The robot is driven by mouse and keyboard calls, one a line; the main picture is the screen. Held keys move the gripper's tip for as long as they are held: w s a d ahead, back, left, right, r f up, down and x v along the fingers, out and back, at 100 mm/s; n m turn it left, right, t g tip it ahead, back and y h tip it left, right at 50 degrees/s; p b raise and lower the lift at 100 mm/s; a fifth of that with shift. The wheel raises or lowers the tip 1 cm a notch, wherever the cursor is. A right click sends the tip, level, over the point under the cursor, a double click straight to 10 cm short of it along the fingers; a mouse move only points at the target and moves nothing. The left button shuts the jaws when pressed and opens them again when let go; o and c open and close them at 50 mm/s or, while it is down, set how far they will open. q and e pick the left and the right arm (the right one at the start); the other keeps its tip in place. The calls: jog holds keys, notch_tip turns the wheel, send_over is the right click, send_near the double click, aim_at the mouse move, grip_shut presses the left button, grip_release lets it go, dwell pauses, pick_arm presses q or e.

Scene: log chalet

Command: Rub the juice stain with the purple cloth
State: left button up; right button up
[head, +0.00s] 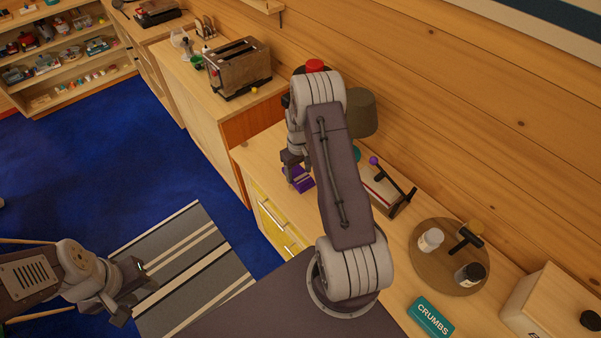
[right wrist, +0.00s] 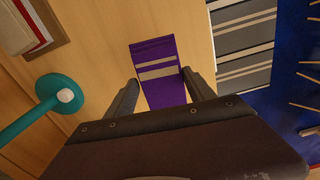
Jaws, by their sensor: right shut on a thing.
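The purple cloth (head: 301,183) is at my right gripper (head: 293,172), over the wooden counter near its front edge. In the right wrist view, the purple cloth (right wrist: 153,52) has pale stripes and lies between the two fingers (right wrist: 160,92), which are shut on it. I cannot tell whether the cloth touches the counter top. No juice stain is visible; my right arm and the cloth hide part of the counter. My left gripper (head: 133,292) is empty above the striped rug, with its fingers apart.
A lamp with a dark shade (head: 362,114) and teal base (right wrist: 45,102) stands close by. A toaster (head: 238,68) stands on the farther counter.

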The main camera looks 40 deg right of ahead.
jog(key=shift+r+p, duration=0.75)
jog(key=shift+r, duration=0.55)
